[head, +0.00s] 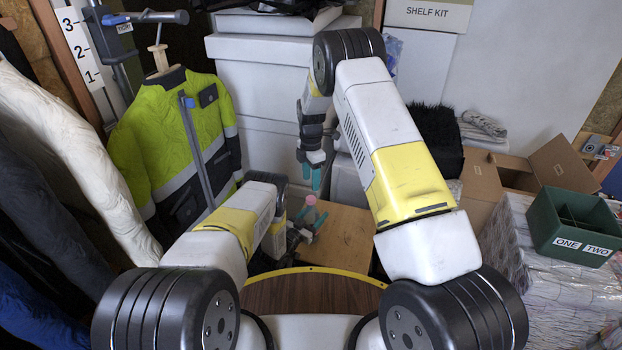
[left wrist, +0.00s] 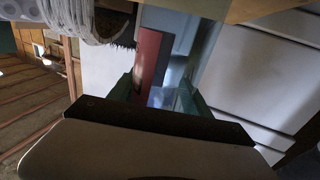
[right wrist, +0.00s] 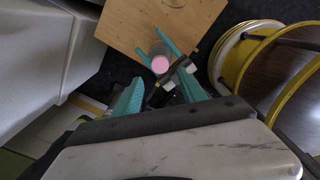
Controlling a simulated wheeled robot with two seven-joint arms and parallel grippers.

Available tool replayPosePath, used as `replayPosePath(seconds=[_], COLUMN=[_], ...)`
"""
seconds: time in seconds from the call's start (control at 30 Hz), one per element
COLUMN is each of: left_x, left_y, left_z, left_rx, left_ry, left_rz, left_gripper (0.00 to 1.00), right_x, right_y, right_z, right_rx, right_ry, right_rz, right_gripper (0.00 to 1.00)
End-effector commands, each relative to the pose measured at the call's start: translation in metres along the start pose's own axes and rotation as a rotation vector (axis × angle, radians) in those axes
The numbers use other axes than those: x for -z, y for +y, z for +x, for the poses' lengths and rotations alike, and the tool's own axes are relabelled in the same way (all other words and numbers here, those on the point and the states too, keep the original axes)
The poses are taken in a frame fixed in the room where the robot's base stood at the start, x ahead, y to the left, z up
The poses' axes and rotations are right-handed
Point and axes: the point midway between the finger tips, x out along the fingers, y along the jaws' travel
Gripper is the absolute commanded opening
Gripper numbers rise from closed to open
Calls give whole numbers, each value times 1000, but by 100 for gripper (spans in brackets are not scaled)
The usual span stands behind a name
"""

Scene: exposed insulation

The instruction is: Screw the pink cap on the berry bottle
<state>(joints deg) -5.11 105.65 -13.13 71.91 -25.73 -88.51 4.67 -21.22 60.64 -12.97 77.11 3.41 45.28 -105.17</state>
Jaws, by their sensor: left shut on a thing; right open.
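The berry bottle (head: 309,214) is between the fingers of my left gripper (head: 313,219), which is shut on it. In the left wrist view the bottle (left wrist: 150,58) looks reddish-brown between the green fingers (left wrist: 155,95). The pink cap (head: 311,200) is at the bottle's top. In the right wrist view the cap (right wrist: 160,64) shows as a pink disc on the bottle's end; I cannot tell how tightly it sits. My right gripper (head: 312,177) is open and empty, above and apart from the cap. Its teal fingers (right wrist: 160,93) frame the cap from above.
A wooden surface (head: 346,240) lies behind and below the bottle. A round yellow-rimmed wooden top (head: 310,292) is nearest my body. A hi-vis jacket (head: 175,140) hangs at left, with white boxes (head: 262,70) behind. An open carton (head: 483,180) and green bin (head: 575,225) stand at right.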

Motion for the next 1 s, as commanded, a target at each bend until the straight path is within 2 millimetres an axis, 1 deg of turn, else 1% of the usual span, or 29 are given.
replayPosePath(seconds=[0.23,0.33,0.47,0.7,0.83,1.0], left_x=[0,0,0,0,0,0], left_y=[0,0,0,0,0,0], left_z=[0,0,0,0,0,0], left_rx=[0,0,0,0,0,0], left_ry=[0,0,0,0,0,0], left_rz=[0,0,0,0,0,0], left_gripper=[0,0,0,0,0,0], right_x=[0,0,0,0,0,0], right_y=[0,0,-1,0,0,0], right_z=[1,7,24,61,74,80], right_rx=[1,2,4,2,1,-1], right_ry=[0,0,0,0,-1,0], right_rz=[3,3,5,5,3,4], right_gripper=[49,49,49,49,49,49])
